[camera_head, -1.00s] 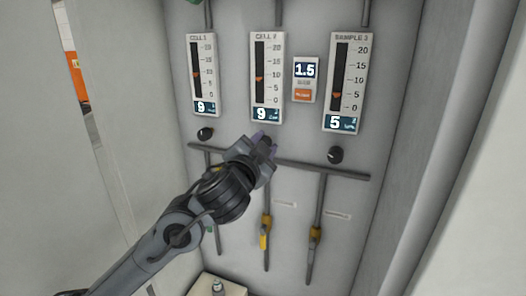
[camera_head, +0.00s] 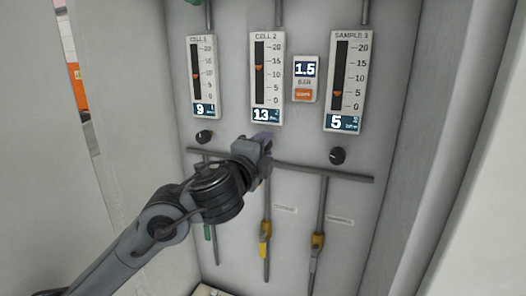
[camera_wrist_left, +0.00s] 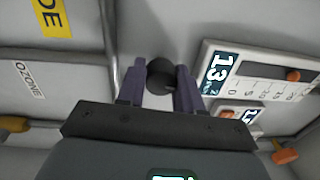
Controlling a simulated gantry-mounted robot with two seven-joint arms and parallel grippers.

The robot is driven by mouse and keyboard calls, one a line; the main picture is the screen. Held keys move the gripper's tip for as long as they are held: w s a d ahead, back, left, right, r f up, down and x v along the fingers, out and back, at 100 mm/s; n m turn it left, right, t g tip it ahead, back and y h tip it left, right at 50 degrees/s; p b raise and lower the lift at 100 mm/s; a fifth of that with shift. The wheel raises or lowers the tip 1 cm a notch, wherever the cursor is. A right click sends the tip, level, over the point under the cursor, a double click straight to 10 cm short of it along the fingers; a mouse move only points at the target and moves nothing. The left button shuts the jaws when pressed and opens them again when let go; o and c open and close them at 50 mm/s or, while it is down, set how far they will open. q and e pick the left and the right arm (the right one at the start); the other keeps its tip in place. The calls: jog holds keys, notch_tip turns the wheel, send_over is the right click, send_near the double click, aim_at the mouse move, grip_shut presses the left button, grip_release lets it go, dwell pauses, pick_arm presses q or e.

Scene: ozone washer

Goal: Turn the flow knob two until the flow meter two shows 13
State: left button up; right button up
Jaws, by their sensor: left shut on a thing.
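Flow meter two, labelled CELL 2 (camera_head: 267,78), is the middle meter in the head view. Its display reads 13 and its orange marker sits a little below 15. My left gripper (camera_head: 262,142) is just below that meter and covers the knob there. In the left wrist view the black flow knob (camera_wrist_left: 161,76) sits between the two purple fingers of my left gripper (camera_wrist_left: 161,92), which is shut on it. The display of 13 (camera_wrist_left: 217,70) also shows beside it. My right gripper is not in view.
The CELL 1 meter (camera_head: 203,75) reads 9, with its knob (camera_head: 204,137) below. The SAMPLE 3 meter (camera_head: 346,80) reads 5, with its knob (camera_head: 337,156) below. A panel (camera_head: 304,79) shows 1.5 BAR. Pipes and yellow-handled valves (camera_head: 265,232) run below.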

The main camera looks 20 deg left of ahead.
pick_arm(q)
jog(key=shift+m, duration=0.8)
jog(key=o, duration=1)
jog(key=shift+o, duration=0.2)
jog(key=s+p, duration=0.1)
jog(key=s, duration=1)
jog(key=shift+a+f+p, duration=0.2)
jog(key=shift+f+p, duration=0.05)
jog(key=shift+p, duration=0.1)
